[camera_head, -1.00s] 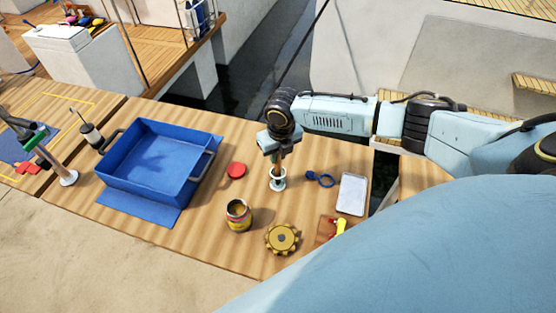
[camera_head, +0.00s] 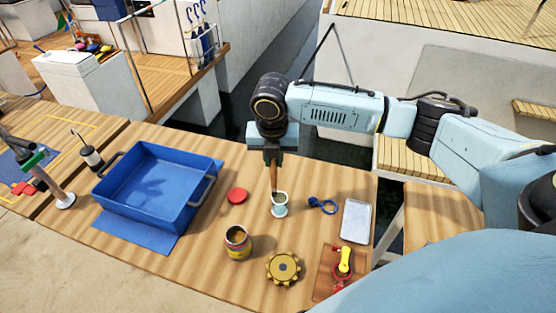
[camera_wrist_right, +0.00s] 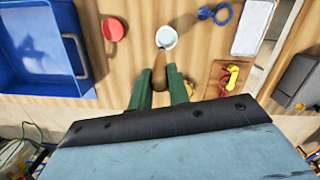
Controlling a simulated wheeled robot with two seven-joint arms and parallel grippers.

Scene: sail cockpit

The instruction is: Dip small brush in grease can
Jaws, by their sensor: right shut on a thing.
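My right gripper (camera_head: 272,160) is shut on the wooden handle of the small brush (camera_head: 274,182), which points down. In the right wrist view the brush (camera_wrist_right: 159,72) sits between the green fingers, its tip at a small white cup (camera_wrist_right: 166,37). In the head view the brush's lower end is over or inside this cup (camera_head: 279,205); I cannot tell how deep. The open grease can (camera_head: 238,247), with a yellow and red label, stands to the left and nearer the front edge. A red lid (camera_head: 238,195) lies flat behind it. My left gripper is not in view.
A blue bin (camera_head: 150,190) stands to the left. A brass gear (camera_head: 284,267) sits right of the can. Blue rings (camera_head: 325,206), a metal tray (camera_head: 356,220) and a board with a yellow-red part (camera_head: 343,265) lie to the right. Wood between can and cup is clear.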

